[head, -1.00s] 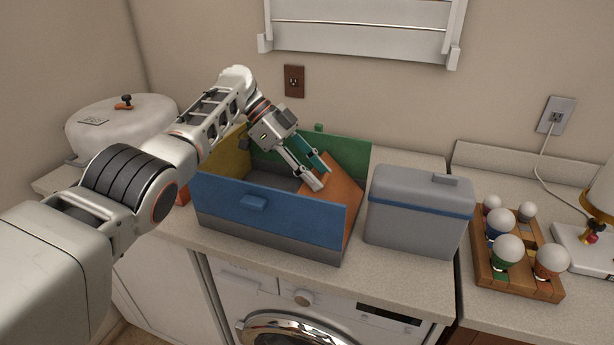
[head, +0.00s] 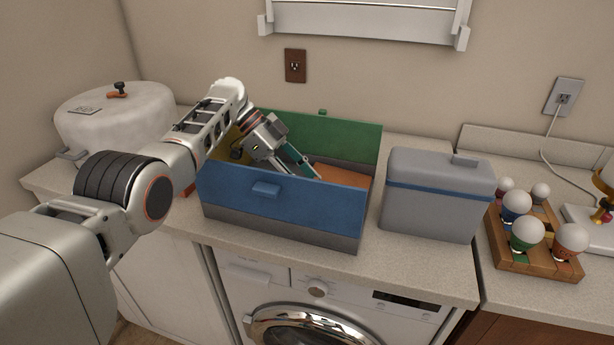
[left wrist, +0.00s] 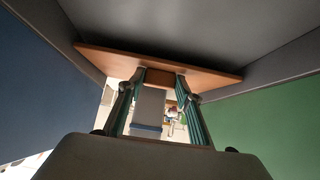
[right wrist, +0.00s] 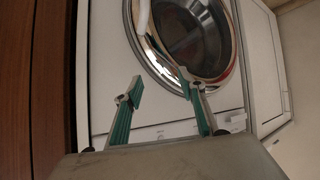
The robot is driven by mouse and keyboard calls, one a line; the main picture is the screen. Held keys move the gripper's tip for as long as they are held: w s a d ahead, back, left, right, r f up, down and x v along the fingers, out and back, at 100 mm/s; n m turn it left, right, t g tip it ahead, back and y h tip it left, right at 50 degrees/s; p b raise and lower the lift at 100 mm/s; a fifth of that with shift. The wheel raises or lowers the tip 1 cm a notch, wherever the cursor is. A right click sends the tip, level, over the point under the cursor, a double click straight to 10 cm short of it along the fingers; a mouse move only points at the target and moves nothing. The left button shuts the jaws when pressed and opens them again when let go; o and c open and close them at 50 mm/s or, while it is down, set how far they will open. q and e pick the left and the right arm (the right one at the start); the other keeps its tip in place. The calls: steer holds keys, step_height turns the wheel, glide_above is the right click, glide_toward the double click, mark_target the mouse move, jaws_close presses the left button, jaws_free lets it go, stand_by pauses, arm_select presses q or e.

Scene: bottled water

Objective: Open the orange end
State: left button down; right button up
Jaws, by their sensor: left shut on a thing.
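The box on the counter has a blue front wall (head: 300,210), a green back wall (head: 345,138) and a yellow left end (head: 232,138). Its orange end (head: 343,177) leans inward, low inside the box. In the left wrist view the orange end (left wrist: 125,60) spans between the blue and green walls. My left gripper (left wrist: 160,78) reaches into the box and is shut on the small handle of the orange end. The blue wall hides part of the panel and the fingertips in the head view. My right gripper (right wrist: 162,88) is open and empty in front of the washing machine.
A grey cooler with a blue band (head: 437,207) stands close to the box's right side. Several bulbs stand in a wooden rack (head: 540,263) farther right. A white round pot (head: 112,130) is at the left. The washing machine (head: 315,290) is below the counter.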

arm_select(q)
steer(key=shift+a+f, duration=0.25)
steer(key=shift+f, duration=0.1)
steer(key=c, duration=1.4)
jaws_free()
steer(key=shift+w, duration=0.1)
steer(key=shift+d+r, duration=0.1)
steer(key=shift+r, duration=0.05)
steer(key=shift+r, duration=0.25)
step_height(320, 180, up, 9)
steer(key=shift+r, duration=0.2)
